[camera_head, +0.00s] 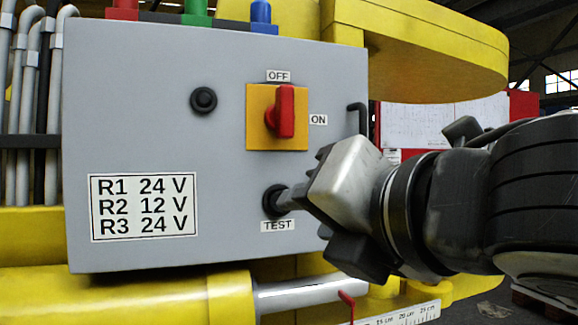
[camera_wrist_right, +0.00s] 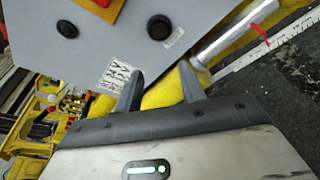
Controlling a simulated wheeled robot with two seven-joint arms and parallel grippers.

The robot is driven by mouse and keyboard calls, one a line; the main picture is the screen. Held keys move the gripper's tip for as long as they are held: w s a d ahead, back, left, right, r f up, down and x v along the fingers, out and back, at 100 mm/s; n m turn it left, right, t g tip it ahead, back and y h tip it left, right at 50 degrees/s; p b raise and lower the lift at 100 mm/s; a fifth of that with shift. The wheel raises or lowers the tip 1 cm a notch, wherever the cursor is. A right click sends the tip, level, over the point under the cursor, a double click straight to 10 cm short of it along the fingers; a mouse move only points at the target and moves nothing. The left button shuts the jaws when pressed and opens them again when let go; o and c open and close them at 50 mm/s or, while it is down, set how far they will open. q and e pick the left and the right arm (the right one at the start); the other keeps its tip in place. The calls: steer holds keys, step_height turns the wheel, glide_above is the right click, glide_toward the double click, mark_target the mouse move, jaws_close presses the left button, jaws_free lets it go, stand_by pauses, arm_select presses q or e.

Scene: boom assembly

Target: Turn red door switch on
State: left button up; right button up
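The red switch (camera_head: 285,111) is mounted on an orange plate (camera_head: 256,135) on the grey door panel (camera_head: 130,110). Its handle stands upright, under the OFF label (camera_head: 278,76); the ON label (camera_head: 318,120) is to its right. In the right wrist view only the edge of the red switch (camera_wrist_right: 103,3) shows at the top. My right gripper (camera_head: 297,198) is below and slightly right of the switch, in front of the panel near the TEST button (camera_head: 271,203). In the wrist view its two fingers (camera_wrist_right: 160,88) are apart with nothing between them. My left gripper is out of view.
A black round knob (camera_head: 204,100) is left of the switch. A black handle (camera_head: 359,118) sticks out at the panel's right edge. Red, green and blue connectors (camera_head: 196,12) stand on top. A yellow cylinder with a silver rod (camera_head: 308,294) runs below the panel.

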mark_target(288, 113)
steer(key=s+d+r+n+t+h, duration=0.1)
steer(key=s+r+n+t, duration=0.15)
steer(key=r, duration=0.25)
steer(key=s+d+r+n+t, duration=0.1)
steer(key=s+r+n, duration=0.3)
steer(key=r, duration=0.2)
steer(key=shift+m, duration=0.25)
steer(key=p+x, duration=0.1)
steer(key=x, duration=0.4)
steer(key=p+x, duration=0.1)
steer(key=x, duration=0.3)
steer(key=p+x, duration=0.1)
steer(key=x, duration=0.4)
steer(key=shift+w+d+f, duration=0.1)
steer(key=shift+w+f, duration=0.2)
steer(key=shift+w, duration=0.15)
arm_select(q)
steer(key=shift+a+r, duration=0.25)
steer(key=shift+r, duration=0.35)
arm_select(e)
steer(key=shift+w+f, duration=0.1)
steer(key=shift+w, duration=0.4)
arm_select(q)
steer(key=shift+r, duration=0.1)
arm_select(e)
jaws_close()
